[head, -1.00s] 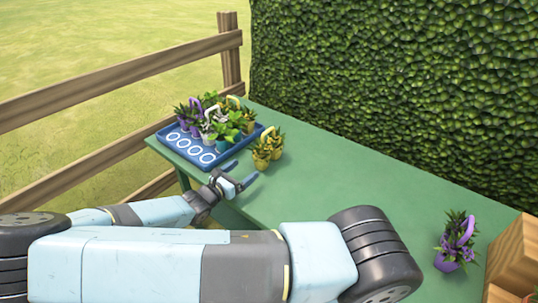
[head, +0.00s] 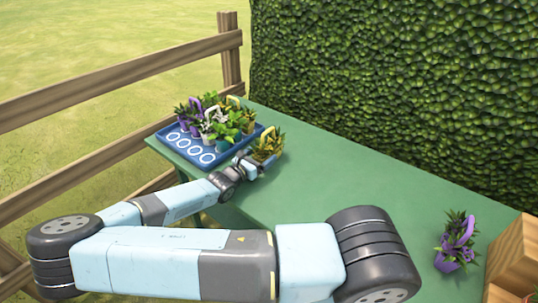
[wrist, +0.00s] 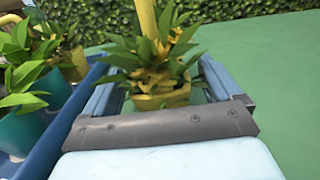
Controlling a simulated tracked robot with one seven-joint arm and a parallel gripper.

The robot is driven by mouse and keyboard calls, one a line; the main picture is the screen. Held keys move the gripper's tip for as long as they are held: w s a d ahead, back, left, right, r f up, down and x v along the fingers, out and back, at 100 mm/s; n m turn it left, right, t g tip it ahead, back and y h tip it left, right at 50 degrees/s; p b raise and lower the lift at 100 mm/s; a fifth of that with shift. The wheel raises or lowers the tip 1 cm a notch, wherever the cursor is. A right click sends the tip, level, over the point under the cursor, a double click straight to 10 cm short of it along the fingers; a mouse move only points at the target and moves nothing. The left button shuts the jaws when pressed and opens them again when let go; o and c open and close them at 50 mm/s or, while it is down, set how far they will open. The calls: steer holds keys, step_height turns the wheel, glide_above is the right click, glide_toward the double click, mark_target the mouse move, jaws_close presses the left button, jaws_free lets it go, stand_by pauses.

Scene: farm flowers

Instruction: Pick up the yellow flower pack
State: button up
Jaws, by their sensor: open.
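The yellow flower pack (head: 266,147) stands on the green table just right of the blue tray, with green and yellow leaves and a yellow handle. My gripper (head: 258,163) is at the pack, its lower part partly hidden by my gripper in the head view. In the wrist view the yellow pack (wrist: 160,95) sits between the two open fingers, one on each side, with the yellow handle rising at the top. I cannot tell whether either finger touches it.
The blue tray (head: 181,147) holds several potted flowers and has empty round slots in front. Its edge (wrist: 75,112) lies close left of my gripper. A purple flower pack (head: 455,245) and wooden crates (head: 516,258) stand at the right. The table's middle (head: 345,185) is clear.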

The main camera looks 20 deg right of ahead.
mark_target(268, 146)
steer(key=shift+x, duration=1.45)
steer(key=shift+w, duration=0.1)
steer(key=shift+c, duration=0.3)
steer(key=c, duration=1.2)
